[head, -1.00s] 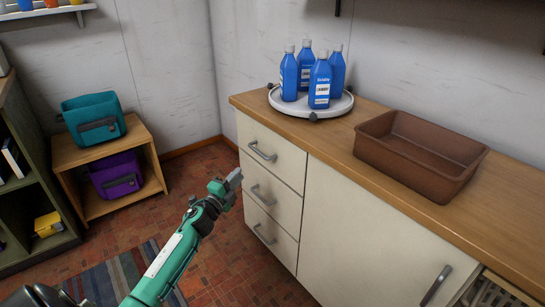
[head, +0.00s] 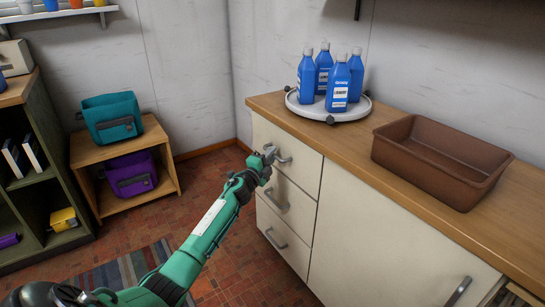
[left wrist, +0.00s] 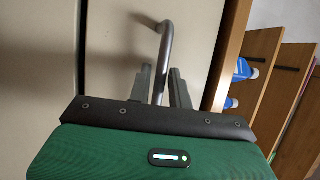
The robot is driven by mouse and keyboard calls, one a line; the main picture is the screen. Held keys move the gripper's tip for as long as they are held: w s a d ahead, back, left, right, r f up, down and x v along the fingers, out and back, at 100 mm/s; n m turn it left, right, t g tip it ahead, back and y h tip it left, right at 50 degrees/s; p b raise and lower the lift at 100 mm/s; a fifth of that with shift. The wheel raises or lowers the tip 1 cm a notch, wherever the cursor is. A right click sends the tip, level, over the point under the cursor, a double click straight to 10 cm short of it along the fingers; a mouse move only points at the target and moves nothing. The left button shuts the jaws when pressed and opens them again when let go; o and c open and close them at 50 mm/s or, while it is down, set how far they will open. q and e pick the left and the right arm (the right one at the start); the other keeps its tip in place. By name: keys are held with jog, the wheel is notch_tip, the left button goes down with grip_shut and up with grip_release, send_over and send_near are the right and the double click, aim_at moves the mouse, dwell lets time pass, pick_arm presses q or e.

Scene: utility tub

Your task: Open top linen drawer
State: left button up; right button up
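The top drawer (head: 300,165) of the cream cabinet is closed, its front flush with the drawers below. Its grey bar handle (head: 282,157) is partly covered by my left gripper (head: 267,156). In the left wrist view the handle (left wrist: 166,50) runs down between the two fingers of my left gripper (left wrist: 159,85). The fingers stand apart on either side of the bar, with a gap visible. My right gripper is in neither view.
The wooden counter (head: 365,150) holds a white round tray (head: 300,107) with several blue bottles (head: 338,85) and a brown tub (head: 435,165). Two more drawers lie below, with a cabinet door to their right.

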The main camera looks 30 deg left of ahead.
pick_arm(q)
jog(key=shift+w+r, duration=0.1)
jog(key=shift+w, duration=0.4)
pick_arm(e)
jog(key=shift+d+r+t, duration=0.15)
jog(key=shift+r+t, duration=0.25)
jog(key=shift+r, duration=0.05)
pick_arm(q)
grip_shut()
